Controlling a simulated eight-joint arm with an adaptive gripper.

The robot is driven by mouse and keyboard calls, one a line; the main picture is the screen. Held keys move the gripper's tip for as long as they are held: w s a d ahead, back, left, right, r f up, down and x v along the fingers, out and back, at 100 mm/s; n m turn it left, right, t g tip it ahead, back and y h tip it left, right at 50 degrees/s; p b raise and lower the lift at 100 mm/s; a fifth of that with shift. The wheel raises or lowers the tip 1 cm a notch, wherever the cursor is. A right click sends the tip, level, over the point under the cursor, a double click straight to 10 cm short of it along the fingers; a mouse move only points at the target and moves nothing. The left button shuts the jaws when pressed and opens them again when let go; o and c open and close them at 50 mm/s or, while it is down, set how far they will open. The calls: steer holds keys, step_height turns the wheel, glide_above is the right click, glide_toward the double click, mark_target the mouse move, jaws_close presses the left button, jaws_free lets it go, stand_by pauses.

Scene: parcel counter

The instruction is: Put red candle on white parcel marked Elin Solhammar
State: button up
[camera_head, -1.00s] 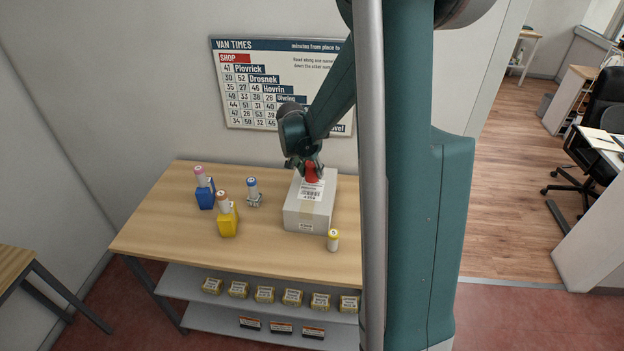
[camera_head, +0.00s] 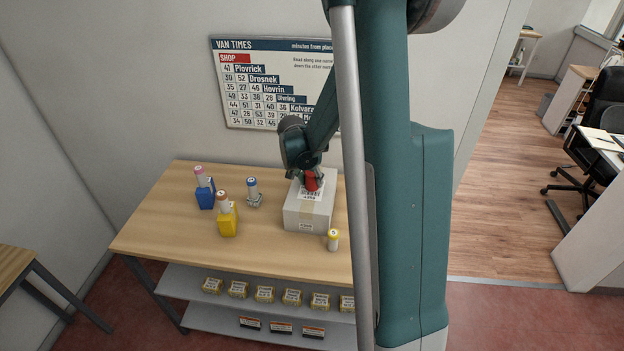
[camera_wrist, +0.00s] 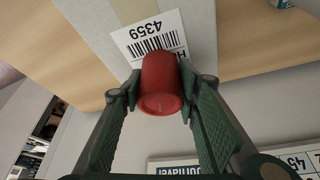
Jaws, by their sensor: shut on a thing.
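The red candle (camera_head: 311,181) is held by my gripper (camera_head: 309,174) at the top of the white parcel (camera_head: 307,211). In the wrist view, my gripper (camera_wrist: 160,97) is shut on the sides of the candle (camera_wrist: 161,80). The parcel (camera_wrist: 190,15) lies right behind the candle there, with a label (camera_wrist: 150,35) showing a barcode and 4359. I cannot tell whether the candle touches the parcel. The name on the label is hidden or too small to read.
A yellow-capped cylinder (camera_head: 333,240) stands in front of the parcel. Left of it are a blue-capped one (camera_head: 252,187), a yellow bottle (camera_head: 228,220) and a blue bottle (camera_head: 205,195). The table's (camera_head: 165,220) left end is clear. A times board (camera_head: 270,90) hangs behind.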

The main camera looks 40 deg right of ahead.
steer(key=shift+f, duration=0.15)
steer(key=o, duration=0.9)
steer(key=shift+o, duration=0.2)
steer(key=shift+r, duration=0.25)
steer(key=v, duration=1.2)
steer(key=shift+s+a+f, duration=0.1)
steer(key=shift+a, duration=0.1)
